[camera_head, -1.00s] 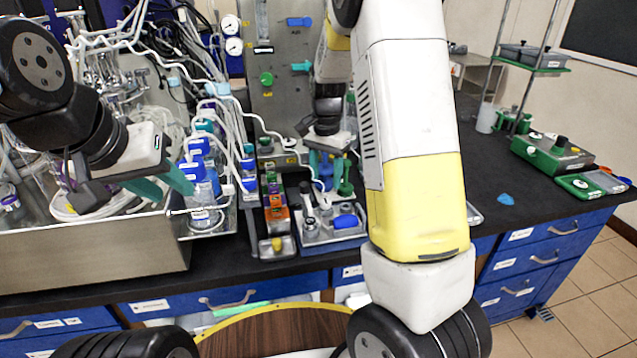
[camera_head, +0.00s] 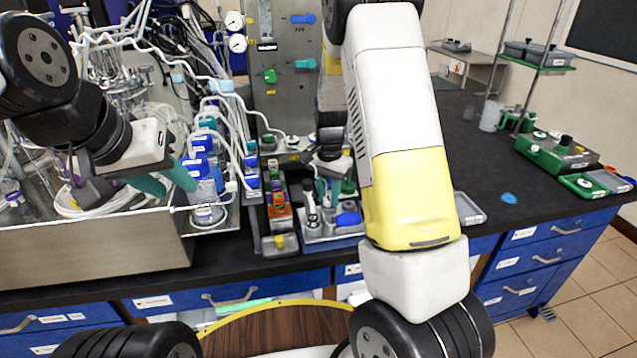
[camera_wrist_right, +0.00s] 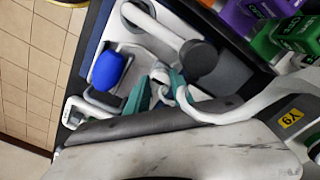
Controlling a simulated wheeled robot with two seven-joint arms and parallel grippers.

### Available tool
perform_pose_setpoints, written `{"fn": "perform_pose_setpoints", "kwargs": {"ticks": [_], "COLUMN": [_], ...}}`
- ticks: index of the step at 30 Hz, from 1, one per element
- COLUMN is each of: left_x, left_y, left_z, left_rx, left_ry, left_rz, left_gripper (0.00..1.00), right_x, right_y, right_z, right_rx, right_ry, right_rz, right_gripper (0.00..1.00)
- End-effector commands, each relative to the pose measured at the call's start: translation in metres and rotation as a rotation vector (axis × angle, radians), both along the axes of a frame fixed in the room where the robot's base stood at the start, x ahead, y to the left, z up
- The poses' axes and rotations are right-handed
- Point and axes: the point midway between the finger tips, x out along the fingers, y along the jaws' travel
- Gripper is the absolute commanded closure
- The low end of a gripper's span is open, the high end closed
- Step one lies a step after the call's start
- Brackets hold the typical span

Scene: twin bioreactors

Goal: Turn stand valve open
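A grey upright panel (camera_head: 285,100) at the back carries a blue handle (camera_head: 303,18), a teal handle (camera_head: 305,64) and a green knob (camera_head: 269,76). I cannot tell which part is the stand valve. My right gripper (camera_head: 318,188) points down over a tray with small tools, partly hidden by its own wrist. In the right wrist view its teal fingers (camera_wrist_right: 158,96) are apart, with white and blue parts showing below and between them; contact is unclear. My left gripper (camera_head: 168,182) is open beside the blue-capped bottles (camera_head: 203,170), over the metal tub.
The tray (camera_head: 335,238) holds a blue item (camera_head: 348,219). Coloured blocks (camera_head: 279,212) stand left of it. A grey round knob (camera_wrist_right: 198,60) is close to the right fingers. White tubing crosses the metal tub (camera_head: 90,250). The black bench at right is mostly clear.

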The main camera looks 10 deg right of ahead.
Motion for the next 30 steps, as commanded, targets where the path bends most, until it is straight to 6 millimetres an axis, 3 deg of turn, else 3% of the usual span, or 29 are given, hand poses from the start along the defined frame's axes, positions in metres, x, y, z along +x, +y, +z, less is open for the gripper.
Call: {"fn": "perform_pose_setpoints", "kwargs": {"ticks": [1, 3, 4, 17, 30], "left_x": [0.0, 0.0, 0.0, 0.0, 0.0], "left_y": [0.0, 0.0, 0.0, 0.0, 0.0], "left_z": [0.0, 0.0, 0.0, 0.0, 0.0], "left_rx": [0.0, 0.0, 0.0, 0.0, 0.0], "left_ry": [0.0, 0.0, 0.0, 0.0, 0.0], "left_rz": [0.0, 0.0, 0.0, 0.0, 0.0], "left_gripper": [0.64, 0.64, 0.64, 0.64, 0.64], "right_x": [0.0001, 0.0001, 0.0001, 0.0002, 0.0], "right_y": [0.0001, 0.0001, 0.0001, -0.0003, -0.0007], "right_z": [0.0001, 0.0002, 0.0002, 0.0004, 0.0004], "right_rx": [0.0, 0.0, 0.0, 0.001, 0.001], "right_ry": [0.0, 0.0, 0.0, -0.001, -0.001], "right_rz": [0.0, 0.0, 0.0, 0.078, 0.44], "right_gripper": [0.85, 0.99, 1.0, 1.0, 1.0]}}
